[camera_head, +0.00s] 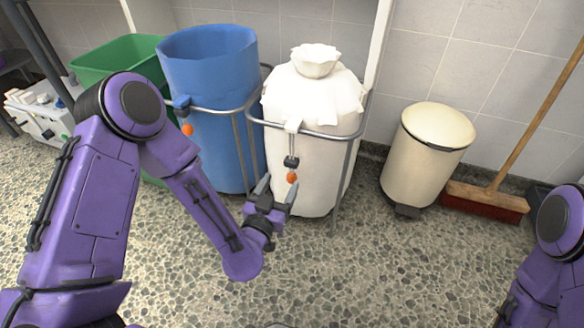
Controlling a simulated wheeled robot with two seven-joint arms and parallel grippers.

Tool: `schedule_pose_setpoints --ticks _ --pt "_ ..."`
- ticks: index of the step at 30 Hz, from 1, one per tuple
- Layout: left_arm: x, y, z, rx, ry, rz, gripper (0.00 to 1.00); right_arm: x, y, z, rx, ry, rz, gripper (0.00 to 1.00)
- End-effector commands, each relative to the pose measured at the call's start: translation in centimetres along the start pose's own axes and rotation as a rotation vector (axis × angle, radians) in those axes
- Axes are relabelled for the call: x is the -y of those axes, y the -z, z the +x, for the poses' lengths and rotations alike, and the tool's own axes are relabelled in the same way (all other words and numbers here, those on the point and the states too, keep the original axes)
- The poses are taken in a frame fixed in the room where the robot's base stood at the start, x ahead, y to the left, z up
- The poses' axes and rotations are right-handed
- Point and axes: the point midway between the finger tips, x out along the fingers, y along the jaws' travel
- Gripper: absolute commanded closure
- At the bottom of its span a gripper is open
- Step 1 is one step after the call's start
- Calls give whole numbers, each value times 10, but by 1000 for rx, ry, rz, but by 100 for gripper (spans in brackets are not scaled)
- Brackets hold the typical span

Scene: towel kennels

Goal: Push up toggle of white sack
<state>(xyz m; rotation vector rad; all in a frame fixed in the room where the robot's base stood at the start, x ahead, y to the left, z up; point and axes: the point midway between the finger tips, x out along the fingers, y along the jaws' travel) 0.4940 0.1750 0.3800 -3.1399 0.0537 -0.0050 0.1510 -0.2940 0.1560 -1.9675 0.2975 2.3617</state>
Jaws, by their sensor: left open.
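The white sack (305,165) hangs in a metal frame against the tiled wall, its top gathered into a ruffled neck. Its toggle (291,162) is a small dark piece on a cord on the sack's front, below the metal ring. An orange bead (292,178) hangs just below the toggle. My left gripper (278,188) is open and empty, with its fingers pointing up, just below and left of the orange bead. It appears apart from the toggle, though the exact depth gap is hard to tell. My right arm shows at the lower right edge; its gripper is out of view.
A blue sack (215,75) with its own orange bead (187,130) stands left of the white sack. A green bin (115,55) is farther left. A cream pedal bin (425,155) and a broom (490,200) stand right. The speckled floor in front is clear.

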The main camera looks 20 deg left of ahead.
Motion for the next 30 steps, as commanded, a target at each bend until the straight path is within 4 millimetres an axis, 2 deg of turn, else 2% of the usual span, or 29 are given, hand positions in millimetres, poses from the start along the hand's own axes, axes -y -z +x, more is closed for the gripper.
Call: schedule_pose_setpoints --ticks 8,12,15,20,27,29,30 --pt "2 -2 49 -1 4 -3 32 -5 -10 7 83 -1 -74 57" --pt "1 -2 72 0 2 -2 32 -9 -8 14 86 -10 -97 57" --pt "0 -3 85 1 1 -2 32 -12 1 21 45 -23 -94 57" --pt "0 -1 94 4 0 -2 32 -15 7 24 16 -31 -90 57" --pt "0 0 95 4 0 -1 32 -15 8 24 12 -32 -89 57" --pt "0 0 95 4 -1 -1 51 -15 8 24 13 -32 -89 57" --pt "0 0 95 3 -1 -1 64 -15 8 24 13 -32 -89 57"
